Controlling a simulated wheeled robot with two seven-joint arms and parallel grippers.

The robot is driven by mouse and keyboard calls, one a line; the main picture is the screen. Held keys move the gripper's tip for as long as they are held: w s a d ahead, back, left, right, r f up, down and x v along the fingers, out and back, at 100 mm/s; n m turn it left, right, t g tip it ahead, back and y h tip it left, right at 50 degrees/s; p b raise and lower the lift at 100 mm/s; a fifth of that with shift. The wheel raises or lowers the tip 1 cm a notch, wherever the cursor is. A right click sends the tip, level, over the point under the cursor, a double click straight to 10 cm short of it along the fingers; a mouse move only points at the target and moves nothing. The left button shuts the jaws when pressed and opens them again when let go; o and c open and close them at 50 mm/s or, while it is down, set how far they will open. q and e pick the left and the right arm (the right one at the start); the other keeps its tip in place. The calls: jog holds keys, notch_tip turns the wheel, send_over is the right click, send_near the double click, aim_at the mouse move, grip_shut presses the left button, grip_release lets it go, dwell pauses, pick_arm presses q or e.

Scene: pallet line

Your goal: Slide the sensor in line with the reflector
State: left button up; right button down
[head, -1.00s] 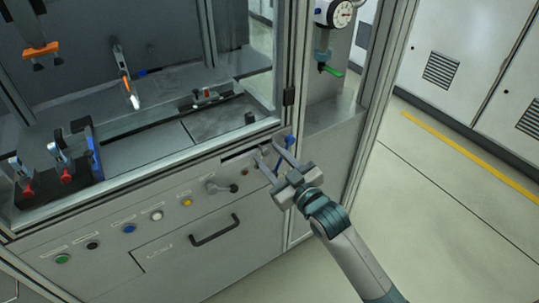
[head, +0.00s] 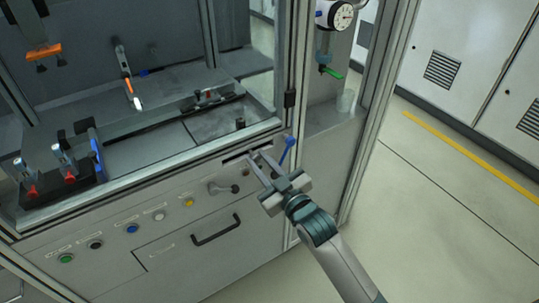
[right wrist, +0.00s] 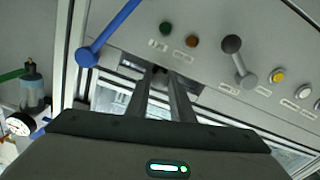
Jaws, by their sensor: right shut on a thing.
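My right gripper (head: 257,158) is at the dark slot (head: 236,155) in the front panel of the machine. In the right wrist view its two fingers (right wrist: 161,78) close in at the slot on a small dark piece, which they mostly hide. Behind the sill above the slot stands a short black post (head: 240,123), perhaps the sensor or its mount. A small fixture with a red part (head: 207,95) lies farther back on the deck. I cannot tell for sure which part is the reflector. My left gripper is not in view.
A blue lever (head: 288,148) is close to the right of my gripper, also in the right wrist view (right wrist: 108,35). A grey crank handle (head: 222,188) and several buttons are to the left. A drawer handle (head: 216,226) is below. The floor at right is clear.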

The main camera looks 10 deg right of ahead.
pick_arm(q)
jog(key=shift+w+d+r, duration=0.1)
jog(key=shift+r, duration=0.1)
pick_arm(e)
jog(key=shift+s+a, duration=0.2)
jog(key=shift+a, duration=0.4)
jog(key=c, duration=1.5)
grip_release()
jog(key=shift+c, duration=0.2)
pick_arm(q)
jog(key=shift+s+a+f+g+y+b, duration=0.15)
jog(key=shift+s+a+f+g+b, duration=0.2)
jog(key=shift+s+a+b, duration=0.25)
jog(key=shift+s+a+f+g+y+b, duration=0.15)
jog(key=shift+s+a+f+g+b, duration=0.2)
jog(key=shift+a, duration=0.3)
pick_arm(e)
jog(key=v, duration=1.7)
jog(key=shift+s, duration=0.2)
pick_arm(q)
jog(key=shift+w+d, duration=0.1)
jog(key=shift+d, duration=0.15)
